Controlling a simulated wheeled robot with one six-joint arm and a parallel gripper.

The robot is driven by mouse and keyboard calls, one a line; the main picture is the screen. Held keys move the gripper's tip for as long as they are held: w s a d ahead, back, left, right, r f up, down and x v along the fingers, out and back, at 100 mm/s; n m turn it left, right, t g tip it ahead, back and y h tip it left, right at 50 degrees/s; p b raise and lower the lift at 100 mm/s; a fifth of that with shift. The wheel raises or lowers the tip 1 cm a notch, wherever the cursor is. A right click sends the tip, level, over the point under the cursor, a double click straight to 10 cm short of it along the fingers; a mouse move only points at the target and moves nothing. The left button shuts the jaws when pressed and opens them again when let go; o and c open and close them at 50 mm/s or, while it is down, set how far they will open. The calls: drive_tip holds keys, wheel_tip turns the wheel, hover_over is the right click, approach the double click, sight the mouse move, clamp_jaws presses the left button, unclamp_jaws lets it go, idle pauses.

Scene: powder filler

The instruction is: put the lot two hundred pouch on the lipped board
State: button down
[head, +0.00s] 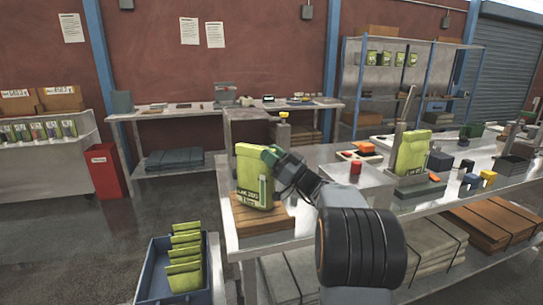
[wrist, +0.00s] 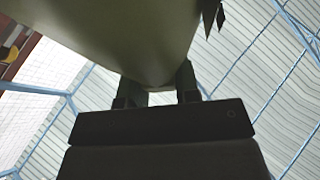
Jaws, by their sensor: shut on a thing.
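A green pouch (head: 252,175) with a dark printed band is upright at the near left corner of the bench. The wooden board (head: 245,225) lies directly below the pouch. The pouch's bottom is at or just above the board; I cannot tell whether it touches. In the wrist view the pouch (wrist: 120,35) fills the top, between the fingers (wrist: 158,85); the board is not seen there.
A second green pouch (head: 412,152) stands on a device farther right on the bench (head: 310,160). A red button box (head: 356,172) sits between. A blue crate (head: 150,275) with several green pouches stands at lower left. More pouches (head: 385,58) are on the back shelf.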

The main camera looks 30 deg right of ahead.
drive_tip(key=shift+f+b, duration=0.45)
drive_tip(key=shift+b, duration=0.2)
drive_tip(key=c, duration=0.8)
unclamp_jaws()
drive_tip(key=s+d, duration=0.2)
drive_tip(key=s, duration=0.2)
drive_tip(key=s+d+f+b, duration=0.1)
drive_tip(key=s+d, duration=0.2)
drive_tip(key=s, duration=0.1)
drive_tip(key=s+d, duration=0.3)
drive_tip(key=s, duration=0.1)
drive_tip(key=shift+s+d+f, duration=0.1)
drive_tip(key=shift+f, duration=0.05)
